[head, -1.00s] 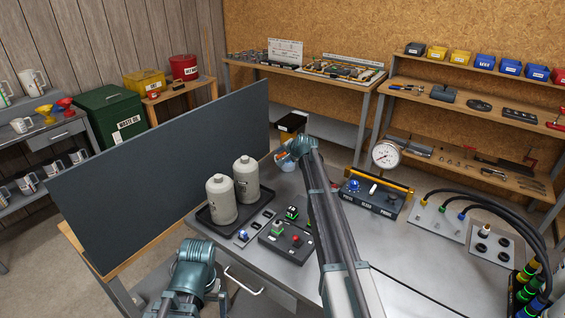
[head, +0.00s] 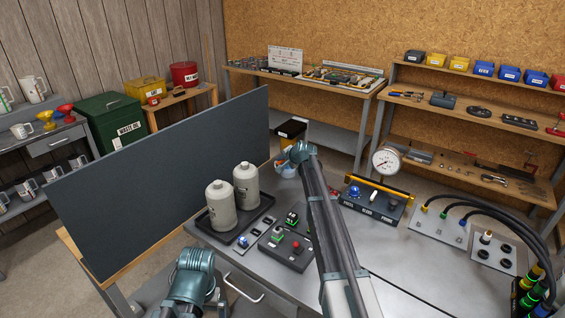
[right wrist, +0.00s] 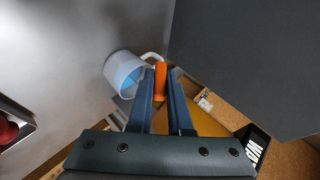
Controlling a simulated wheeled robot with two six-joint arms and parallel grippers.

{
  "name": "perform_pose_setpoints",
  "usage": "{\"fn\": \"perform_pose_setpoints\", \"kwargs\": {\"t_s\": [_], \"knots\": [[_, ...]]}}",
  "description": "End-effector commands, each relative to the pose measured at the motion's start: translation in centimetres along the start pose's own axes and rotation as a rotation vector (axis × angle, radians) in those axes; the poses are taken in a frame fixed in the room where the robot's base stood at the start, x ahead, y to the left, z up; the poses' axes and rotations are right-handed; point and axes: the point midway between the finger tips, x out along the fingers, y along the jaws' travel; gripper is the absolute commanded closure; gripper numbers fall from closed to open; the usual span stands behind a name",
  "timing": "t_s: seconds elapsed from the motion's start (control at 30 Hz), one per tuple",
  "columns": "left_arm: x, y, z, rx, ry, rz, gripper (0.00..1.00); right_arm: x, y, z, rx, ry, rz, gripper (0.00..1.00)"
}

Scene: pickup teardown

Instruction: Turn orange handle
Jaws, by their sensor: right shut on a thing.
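The orange handle (right wrist: 160,80) shows upright between my right gripper's fingertips in the right wrist view. My right gripper (right wrist: 164,78) is shut on it. A white cup-like vessel (right wrist: 121,68), blue inside, sits just left of the handle. In the head view the vessel (head: 287,170) shows small at the bench's far edge, beside my right arm. That arm hides most of the right gripper and the handle there. My left arm shows at the bottom left, but its gripper is out of frame.
A dark upright panel (head: 165,185) stands left of the metal bench (head: 400,255). Two grey canisters (head: 221,205) stand on a tray. A button box (head: 287,248), a blue-knobbed unit (head: 372,202), a gauge (head: 386,161) and hoses (head: 500,210) occupy the bench. Its front right is mostly clear.

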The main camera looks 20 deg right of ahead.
Motion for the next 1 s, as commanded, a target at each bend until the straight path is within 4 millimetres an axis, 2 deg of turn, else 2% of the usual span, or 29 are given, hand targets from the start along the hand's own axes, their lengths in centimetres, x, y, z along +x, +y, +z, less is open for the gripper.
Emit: {"fn": "perform_pose_setpoints", "kwargs": {"t_s": [0.17, 0.7, 1.0], "knots": [[1.6, 0.1, -0.1, 0.0, 0.0, 0.0, 0.0, 0.2, 0.6, 0.1, 0.026, 0.001, -0.06, 1.0], [8.9, 0.8, -0.5, 0.0, 0.0, 0.0, 0.0, 0.5, 1.1, 0.2, 0.171, 0.001, -0.411, 1.0], [11.1, 1.1, -0.7, 0.0, 0.0, 0.0, 0.0, 0.3, 0.8, 0.2, 0.22, -0.001, -0.53, 1.0]]}}
